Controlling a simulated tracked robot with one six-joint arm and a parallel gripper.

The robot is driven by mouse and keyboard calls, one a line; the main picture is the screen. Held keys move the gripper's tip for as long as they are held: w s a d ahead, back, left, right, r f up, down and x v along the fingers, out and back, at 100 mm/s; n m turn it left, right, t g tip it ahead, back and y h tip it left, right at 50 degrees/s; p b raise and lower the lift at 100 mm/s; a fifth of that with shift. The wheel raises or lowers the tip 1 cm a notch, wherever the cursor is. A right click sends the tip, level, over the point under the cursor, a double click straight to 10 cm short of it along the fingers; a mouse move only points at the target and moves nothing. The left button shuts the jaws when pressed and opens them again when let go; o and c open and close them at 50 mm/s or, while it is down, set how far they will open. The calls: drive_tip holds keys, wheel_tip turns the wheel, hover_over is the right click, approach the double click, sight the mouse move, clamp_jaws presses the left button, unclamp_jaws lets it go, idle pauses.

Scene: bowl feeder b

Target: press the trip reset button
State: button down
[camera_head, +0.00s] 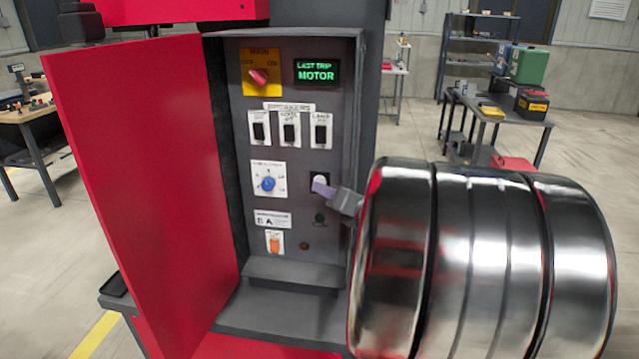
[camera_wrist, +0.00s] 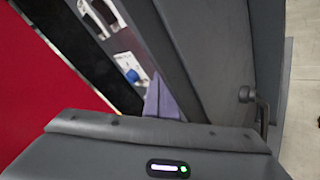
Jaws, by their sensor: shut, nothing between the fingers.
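The open control cabinet shows a grey panel (camera_head: 290,210) in the head view. A pale round button (camera_head: 320,178) on a dark square plate sits right of the blue selector knob; I cannot read a label on it. My gripper (camera_head: 322,188) is shut and empty, its purple fingertips at the button's lower edge. I cannot tell whether they touch it. In the wrist view the purple fingers (camera_wrist: 160,100) point into the cabinet, and the button is not clearly seen. A green-lit display (camera_head: 317,72) reads "LAST TRIP MOTOR".
The red door (camera_head: 145,180) stands open at the left. The panel also carries a red switch on yellow (camera_head: 258,76), several black rockers (camera_head: 290,131), the blue knob (camera_head: 268,184) and an orange switch (camera_head: 275,242). A shiny metal bowl (camera_head: 490,260) fills the right foreground.

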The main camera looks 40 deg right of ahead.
drive_tip(key=s+a, duration=0.1)
drive_tip(key=a, duration=0.1)
drive_tip(key=s+a, duration=0.2)
idle(0.5)
idle(0.7)
drive_tip(key=s+a+f+n+g+y, duration=0.1)
drive_tip(key=a+f+n+g+y, duration=0.2)
drive_tip(key=a+n, duration=0.85)
drive_tip(key=a+f+n+g+y, duration=0.1)
drive_tip(key=a+n+g+y, duration=0.25)
drive_tip(key=a+n, duration=0.75)
drive_tip(key=s+a+f+n+g+h, duration=0.1)
drive_tip(key=s+a+n, duration=0.3)
drive_tip(key=n, duration=0.7)
drive_tip(key=s+a+f+n+g+h, duration=0.2)
drive_tip(key=s+a+n+g+h, duration=0.1)
drive_tip(key=s+n, duration=0.6)
drive_tip(key=shift+a+n, duration=0.8)
drive_tip(key=shift+n, duration=0.35)
